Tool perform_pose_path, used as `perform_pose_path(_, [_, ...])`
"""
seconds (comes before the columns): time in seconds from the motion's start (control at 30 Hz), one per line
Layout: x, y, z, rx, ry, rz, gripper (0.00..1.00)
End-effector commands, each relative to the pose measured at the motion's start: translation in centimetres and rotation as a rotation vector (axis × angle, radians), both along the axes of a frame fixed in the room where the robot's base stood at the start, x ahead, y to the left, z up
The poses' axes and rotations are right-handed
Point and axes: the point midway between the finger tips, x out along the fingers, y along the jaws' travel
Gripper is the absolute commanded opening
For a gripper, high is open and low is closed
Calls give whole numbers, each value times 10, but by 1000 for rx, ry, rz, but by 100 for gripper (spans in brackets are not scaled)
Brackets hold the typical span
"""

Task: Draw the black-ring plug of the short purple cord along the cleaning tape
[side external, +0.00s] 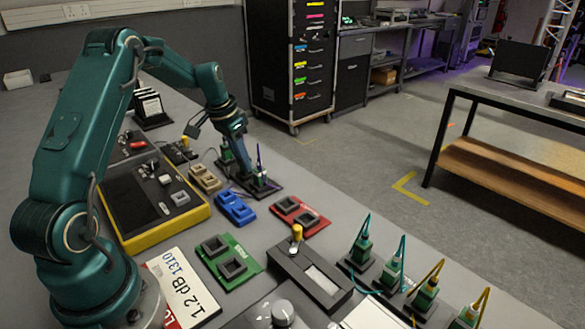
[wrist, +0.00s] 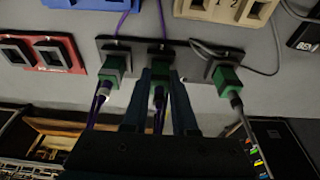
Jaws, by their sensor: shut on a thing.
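In the wrist view my gripper (wrist: 160,76) is shut on the middle green plug (wrist: 158,97), whose purple cord runs down between the fingers. Its ring looks dark. The plug is upright at the dark holder plate (wrist: 134,46); I cannot tell whether it is still seated. A green plug with a pale ring (wrist: 106,85) and a purple cord stands to the left. In the side view my gripper (side external: 246,172) is down at that holder, and its fingers hide the held plug. The likely cleaning tape is the white strip (side external: 321,281) in a dark box with a yellow knob (side external: 297,233).
A green plug with a grey cord (wrist: 224,80) stands to the right of the fingers. Several corded plugs (side external: 424,296) stand along the bench's front edge.

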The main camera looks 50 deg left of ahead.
Motion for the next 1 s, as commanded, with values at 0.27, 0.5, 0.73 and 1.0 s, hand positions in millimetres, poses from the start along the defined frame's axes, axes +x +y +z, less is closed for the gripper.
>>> perform_pose_path(0.27, [0,0,14,1,-1,0,0])
perform_pose_path(0.5, [0,0,25,2,-2,0,0])
perform_pose_path(0.73, [1,0,36,1,-2,0,0])
perform_pose_path(1.0, [0,0,43,0,0,1,0])
